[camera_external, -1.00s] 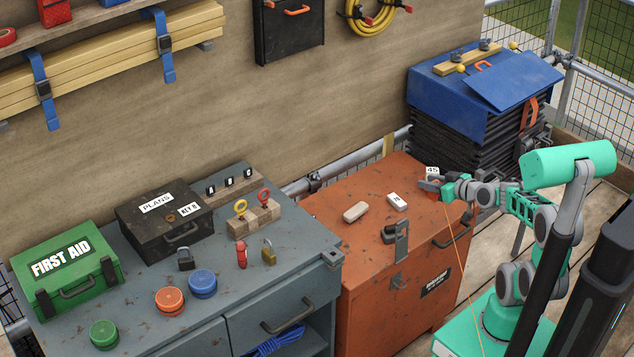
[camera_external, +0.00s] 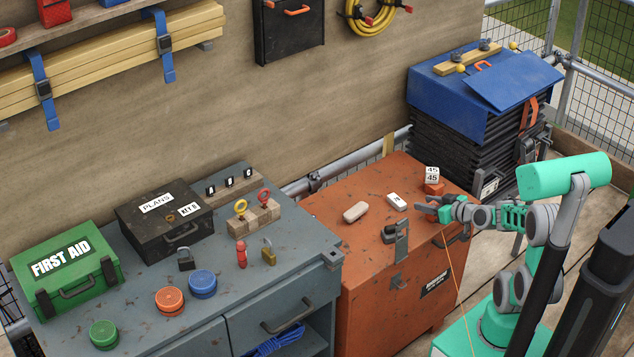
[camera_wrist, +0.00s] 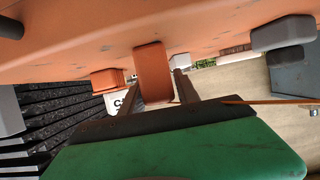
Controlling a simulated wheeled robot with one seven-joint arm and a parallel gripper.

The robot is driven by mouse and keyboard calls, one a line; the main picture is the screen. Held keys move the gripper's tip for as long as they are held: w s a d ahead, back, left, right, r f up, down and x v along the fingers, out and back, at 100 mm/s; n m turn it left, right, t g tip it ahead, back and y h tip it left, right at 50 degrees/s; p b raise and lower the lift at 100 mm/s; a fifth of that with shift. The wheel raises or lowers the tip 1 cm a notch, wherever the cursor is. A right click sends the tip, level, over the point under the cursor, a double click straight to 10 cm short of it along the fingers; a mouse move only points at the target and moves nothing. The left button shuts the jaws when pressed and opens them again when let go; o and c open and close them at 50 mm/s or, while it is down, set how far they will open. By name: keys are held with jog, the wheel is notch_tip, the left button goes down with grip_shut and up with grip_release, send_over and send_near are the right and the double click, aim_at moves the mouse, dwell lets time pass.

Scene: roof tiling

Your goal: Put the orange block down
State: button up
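An orange block (camera_wrist: 153,72) shows between the two fingers of my gripper (camera_wrist: 158,88) in the wrist view, with a finger close against each side. Its far end is against or just above the orange chest top. In the external view my gripper (camera_external: 428,207) is low over the front right part of the chest; the block between its fingers is hard to make out against the same-coloured chest. A separate small orange piece (camera_external: 434,188) with white 45 labels (camera_external: 432,174) stands just behind the gripper.
The orange chest (camera_external: 345,265) also carries a tan block (camera_external: 355,212) and a white labelled block (camera_external: 397,202), left of my gripper. A grey latch (camera_external: 396,238) is at its front. Black crates with a blue cover (camera_external: 440,85) stand behind right. Chest top between is free.

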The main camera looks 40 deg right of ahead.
jog(key=shift+o, duration=1.3)
jog(key=shift+s+d+r+p, duration=0.1)
jog(key=shift+s+r+p, duration=0.25)
jog(key=shift+r, duration=0.1)
jog(key=p+v, duration=0.1)
jog(key=v, duration=0.4)
jog(key=shift+s+r+p, duration=0.15)
jog(key=shift+s+p, duration=0.2)
jog(key=shift+s, duration=0.5)
notch_tip(320, 180, up, 26)
jog(key=a+g+p, duration=0.1)
jog(key=g+p, duration=0.4)
jog(key=p, duration=2.4)
notch_tip(320, 180, up, 10)
jog(key=g+p, duration=0.2)
jog(key=p, duration=0.5)
send_over(435, 204)
jog(key=s+a, duration=0.5)
jog(key=s+a+r+p, duration=0.2)
jog(key=a+r+p, duration=0.1)
jog(key=r, duration=0.3)
jog(key=s+a+r+g+p, duration=0.1)
jog(key=s+a+r+p, duration=0.1)
jog(key=r+p, duration=0.3)
jog(key=shift+s+a+r+p, duration=0.4)
jog(key=shift+s+p, duration=0.2)
jog(key=shift+p, duration=0.15)
